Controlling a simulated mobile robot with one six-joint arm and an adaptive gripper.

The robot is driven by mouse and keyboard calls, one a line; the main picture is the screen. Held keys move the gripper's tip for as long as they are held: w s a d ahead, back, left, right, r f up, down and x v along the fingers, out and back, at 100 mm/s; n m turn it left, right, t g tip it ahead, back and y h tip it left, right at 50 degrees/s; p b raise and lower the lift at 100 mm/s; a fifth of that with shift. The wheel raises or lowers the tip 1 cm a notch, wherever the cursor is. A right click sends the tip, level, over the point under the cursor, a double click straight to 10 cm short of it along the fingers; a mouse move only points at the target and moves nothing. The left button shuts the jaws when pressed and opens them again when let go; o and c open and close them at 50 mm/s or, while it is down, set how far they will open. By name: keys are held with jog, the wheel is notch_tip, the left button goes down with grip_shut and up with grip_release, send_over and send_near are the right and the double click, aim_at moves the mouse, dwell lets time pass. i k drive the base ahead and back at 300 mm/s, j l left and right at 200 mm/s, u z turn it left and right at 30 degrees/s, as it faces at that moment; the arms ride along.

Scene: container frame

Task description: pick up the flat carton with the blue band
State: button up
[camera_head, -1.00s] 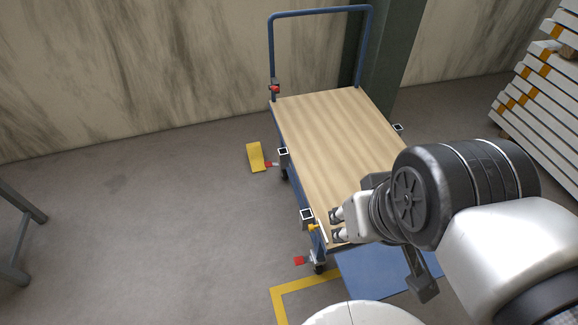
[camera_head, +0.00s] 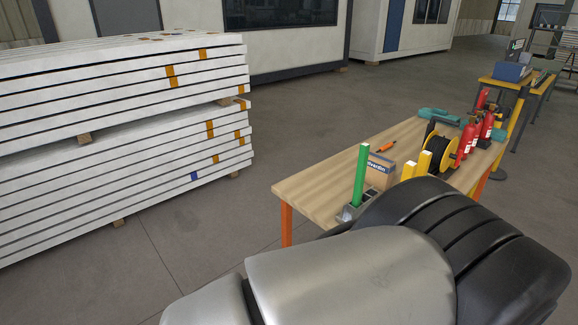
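A brown carton with a blue band and white lettering (camera_head: 381,168) stands on the wooden table (camera_head: 312,193), near its left end. It looks more like a small upright box than a flat one. A green upright post (camera_head: 361,176) stands just left of it and hides part of that side. My gripper is out of view; my own arm fills the lower right of the view and hides the table's near right part. I cannot tell what the gripper holds.
Yellow posts (camera_head: 424,163), a yellow cable reel (camera_head: 441,152) and red fire extinguishers (camera_head: 468,138) stand right of the carton. An orange tool (camera_head: 385,146) lies behind it. Stacked white panels (camera_head: 120,130) stand left. The floor between stack and table is clear.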

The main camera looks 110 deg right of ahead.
aim_at(381, 171)
jog(key=z, duration=4.5)
jog(key=i+j+z, duration=0.45)
jog(key=i+j, duration=0.3)
jog(key=i, duration=0.2)
jog(key=i+j+z, duration=0.45)
jog(key=i+j, duration=0.4)
jog(key=j, duration=0.2)
